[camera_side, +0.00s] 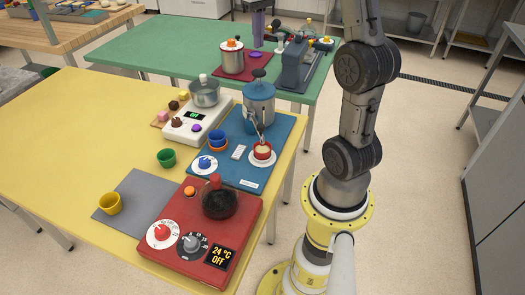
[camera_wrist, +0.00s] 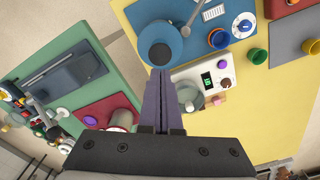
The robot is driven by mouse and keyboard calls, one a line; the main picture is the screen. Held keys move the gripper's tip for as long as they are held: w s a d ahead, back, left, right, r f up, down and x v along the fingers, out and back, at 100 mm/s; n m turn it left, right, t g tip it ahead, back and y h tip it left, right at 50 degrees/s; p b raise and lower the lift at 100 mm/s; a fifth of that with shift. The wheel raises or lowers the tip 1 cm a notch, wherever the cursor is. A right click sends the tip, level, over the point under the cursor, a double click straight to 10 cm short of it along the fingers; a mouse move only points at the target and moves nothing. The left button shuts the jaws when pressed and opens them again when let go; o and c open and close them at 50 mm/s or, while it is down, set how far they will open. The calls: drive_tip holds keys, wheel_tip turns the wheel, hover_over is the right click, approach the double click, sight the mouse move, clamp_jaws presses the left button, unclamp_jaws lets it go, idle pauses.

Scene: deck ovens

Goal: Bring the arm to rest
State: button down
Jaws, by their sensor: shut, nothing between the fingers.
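My gripper (camera_side: 258,44) hangs in the air at the top of the side view, fingers pointing down, above the green table (camera_side: 150,48). In the wrist view my gripper (camera_wrist: 159,72) has its two purple fingers together with nothing between them. It looks down on both tables from above. The fingertips overlap the edge of the blue cylindrical machine (camera_wrist: 158,32) in that picture, but the side view shows them well above the tabletops. My gripper touches nothing that I can see. The upper part of my arm is cut off by the side view's top edge.

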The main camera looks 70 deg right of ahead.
drive_tip(key=shift+r, duration=0.25)
drive_tip(key=s+a+r+n+t, duration=0.1)
drive_tip(key=a+r+n, duration=0.15)
drive_tip(key=a, duration=0.55)
drive_tip(key=s+a+r+n+t, duration=0.2)
drive_tip(key=a+r, duration=0.2)
drive_tip(key=a, duration=0.5)
drive_tip(key=s+a+f+n+t, duration=0.1)
drive_tip(key=s+a+f+t, duration=0.1)
drive_tip(key=s+a+f, duration=0.6)
drive_tip(key=shift+s+a+f+t, duration=0.35)
drive_tip(key=shift+s+f, duration=0.3)
drive_tip(key=shift+s, duration=0.55)
